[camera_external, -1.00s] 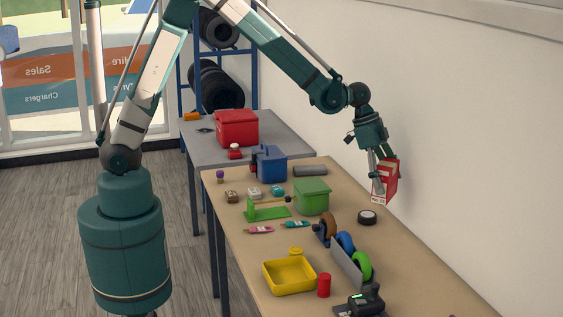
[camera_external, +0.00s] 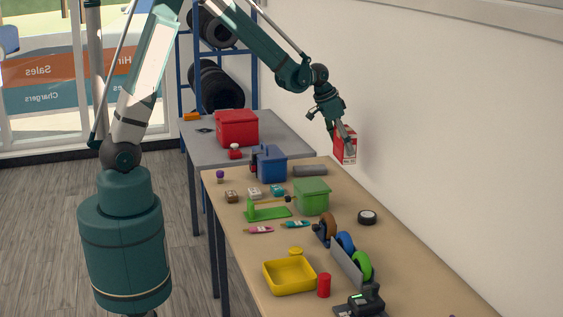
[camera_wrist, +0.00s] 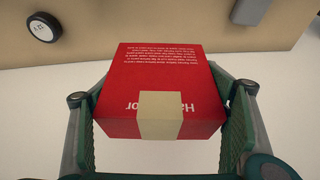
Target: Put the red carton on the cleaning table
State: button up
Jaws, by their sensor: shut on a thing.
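The red carton (camera_external: 345,146) is held by my gripper (camera_external: 343,130), in the air near the wall above the far right part of the wooden table. In the wrist view the carton (camera_wrist: 160,75) fills the space between the two fingers of my gripper (camera_wrist: 160,130), with printed text and a beige patch on it. My gripper is shut on it. Two tables stand end to end: a grey-topped table (camera_external: 195,145) at the back and a wooden one (camera_external: 395,265) in front. I cannot tell from any label which is the cleaning table.
A red box (camera_external: 237,128), a small red-and-white item (camera_external: 235,152) and an orange block (camera_external: 192,116) are on the grey table. The wooden table holds a blue box (camera_external: 270,165), a green box (camera_external: 312,195), a yellow tray (camera_external: 290,277) and several small things. The wall borders the right.

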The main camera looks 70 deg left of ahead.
jog(key=a+n+y+b, duration=0.2)
jog(key=a+n, duration=0.4)
jog(key=a, duration=2.8)
jog(key=s+a+n, duration=0.1)
jog(key=s+a, duration=0.2)
jog(key=a, duration=0.6)
jog(key=s+a+n+y, duration=0.1)
jog(key=s+a, duration=0.3)
jog(key=a, duration=0.5)
jog(key=s+a+r+n+g+b, duration=0.1)
jog(key=s+a+n, duration=0.1)
jog(key=a, duration=0.7)
jog(key=shift+s+a+y, duration=0.15)
jog(key=shift+s+y, duration=0.15)
jog(key=shift+s, duration=0.45)
jog(key=shift+r, duration=0.1)
notch_tip(320, 180, down, 14)
jog(key=b, duration=0.1)
jog(key=shift+r, duration=0.25)
jog(key=shift+f+b, duration=0.3)
jog(key=shift+f, duration=1.95)
jog(key=shift+f, duration=0.2)
